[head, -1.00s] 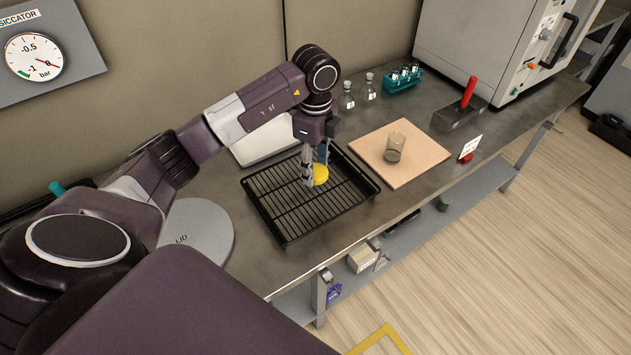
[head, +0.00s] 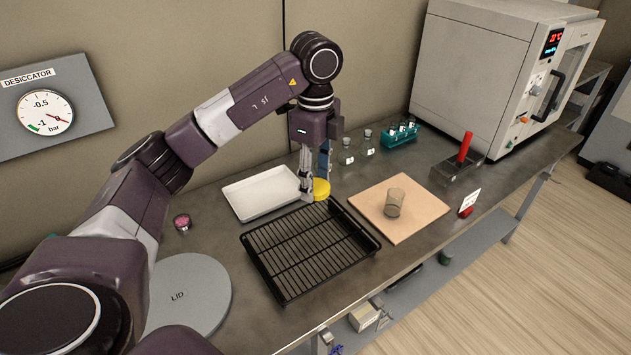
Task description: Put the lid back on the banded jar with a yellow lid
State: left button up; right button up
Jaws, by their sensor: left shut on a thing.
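My left gripper (head: 313,188) is shut on the yellow lid (head: 322,190) and holds it above the far edge of the black wire rack (head: 300,250). The lid is held at its left side, apart from the jar. An open, greyish see-through jar (head: 394,204) stands upright on the tan board (head: 427,216), to the right of the gripper. Its band is too small to make out clearly. My right gripper is not in view.
A white tray (head: 245,203) lies behind the rack, and a grey disc marked LID (head: 195,290) lies at left. A large oven (head: 490,75) stands at back right.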

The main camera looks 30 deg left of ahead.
pick_arm(q)
jog(key=m, duration=0.2)
jog(key=d+m, duration=0.1)
jog(key=m, duration=0.2)
jog(key=shift+s+d+r+m, duration=0.2)
jog(key=shift+s+d+m, duration=0.1)
jog(key=shift+d, duration=0.1)
jog(key=s+d+n, duration=1)
jog(key=d+n, duration=0.1)
jog(key=n, duration=1.1)
jog(key=shift+s+d, duration=0.3)
jog(key=shift+d, duration=0.1)
jog(key=shift+f, duration=0.1)
